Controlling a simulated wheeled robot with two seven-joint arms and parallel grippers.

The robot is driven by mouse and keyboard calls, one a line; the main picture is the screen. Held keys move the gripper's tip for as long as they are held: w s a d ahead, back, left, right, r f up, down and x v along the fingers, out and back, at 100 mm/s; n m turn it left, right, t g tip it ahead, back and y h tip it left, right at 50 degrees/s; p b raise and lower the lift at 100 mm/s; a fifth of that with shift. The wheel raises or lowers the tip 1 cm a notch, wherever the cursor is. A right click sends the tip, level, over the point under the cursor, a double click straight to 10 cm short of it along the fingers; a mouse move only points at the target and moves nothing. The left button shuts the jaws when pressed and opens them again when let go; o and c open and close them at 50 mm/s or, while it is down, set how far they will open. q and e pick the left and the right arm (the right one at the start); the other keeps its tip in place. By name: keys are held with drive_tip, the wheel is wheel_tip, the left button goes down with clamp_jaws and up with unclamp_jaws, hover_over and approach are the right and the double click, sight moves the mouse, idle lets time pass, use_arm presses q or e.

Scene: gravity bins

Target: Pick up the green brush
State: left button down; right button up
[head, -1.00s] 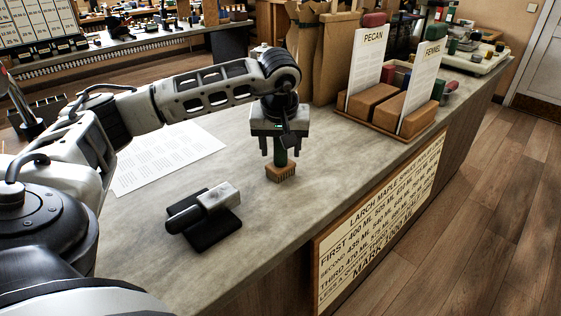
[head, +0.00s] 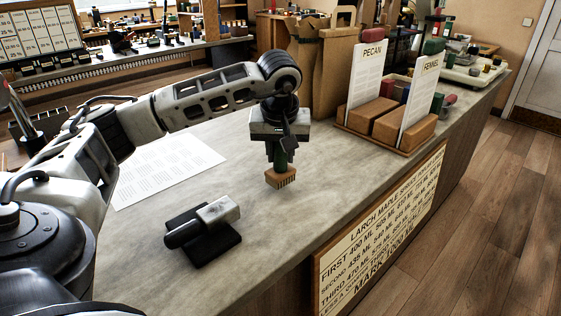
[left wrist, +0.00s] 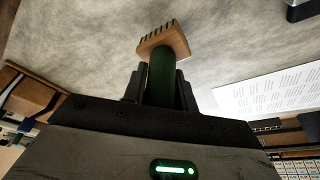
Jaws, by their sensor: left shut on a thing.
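The green brush has a dark green handle (head: 280,158) and a wooden head (head: 281,177) with bristles pointing down. My left gripper (head: 280,161) points down over the counter and is shut on the handle. In the left wrist view, the handle (left wrist: 161,78) stands between the two dark fingers, and the wooden head (left wrist: 164,42) sticks out beyond them. The brush looks slightly turned. I cannot tell for sure whether its bristles touch the counter. My right gripper is not in view.
A grey-white block with a dark handle (head: 214,213) lies on a black pad (head: 223,245) nearer me. A printed sheet (head: 170,165) lies at left. A wooden holder with labelled cards (head: 365,75) and paper bags (head: 333,70) stand behind right. The counter around the brush is clear.

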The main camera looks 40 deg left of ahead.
use_arm(q)
drive_tip(key=s+d+r+p, duration=0.1)
drive_tip(key=s+d+r, duration=0.6)
drive_tip(key=d+r, duration=0.4)
drive_tip(key=shift+d, duration=0.65)
